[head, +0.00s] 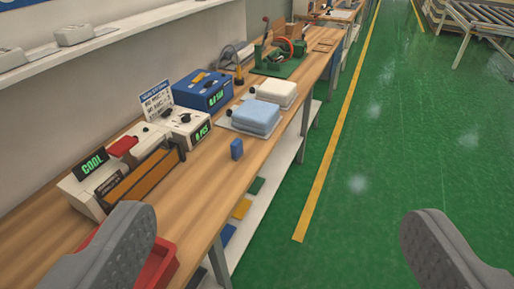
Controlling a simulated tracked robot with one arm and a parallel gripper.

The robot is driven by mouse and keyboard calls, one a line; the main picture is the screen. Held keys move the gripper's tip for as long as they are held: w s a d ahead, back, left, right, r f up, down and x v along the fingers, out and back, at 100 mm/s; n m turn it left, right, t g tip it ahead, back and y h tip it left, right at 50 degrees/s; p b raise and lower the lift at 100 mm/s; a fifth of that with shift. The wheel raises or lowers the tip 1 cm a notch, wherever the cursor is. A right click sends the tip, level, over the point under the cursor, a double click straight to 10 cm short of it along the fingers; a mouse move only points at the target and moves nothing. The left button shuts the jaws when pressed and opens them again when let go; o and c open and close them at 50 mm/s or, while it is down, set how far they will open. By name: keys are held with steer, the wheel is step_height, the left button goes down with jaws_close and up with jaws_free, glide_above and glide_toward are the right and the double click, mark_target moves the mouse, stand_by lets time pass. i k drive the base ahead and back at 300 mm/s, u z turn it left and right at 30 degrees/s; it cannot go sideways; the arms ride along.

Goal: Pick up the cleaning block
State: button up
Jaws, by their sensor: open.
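A small blue block (236,149), which looks like the cleaning block, stands upright on the wooden workbench (208,182) near its right edge. My gripper (275,245) shows at the bottom of the head view, with its two grey fingers wide apart and nothing between them. The left finger is over the near end of the bench and the right finger is over the green floor. The block is beyond the fingertips, between them in the picture but nearer the left one.
A sealer-like machine (125,165) marked COOL, a blue box (203,92), and light blue (256,116) and white (277,92) folded pads stand on the bench. A red tray (160,265) is partly hidden by my left finger. Green floor (365,160) lies open to the right.

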mark_target(236, 146)
steer(key=z, duration=1.35)
steer(key=i, duration=1.5)
steer(key=u, duration=1.9)
steer(key=i, duration=0.95)
steer(key=u, duration=0.05)
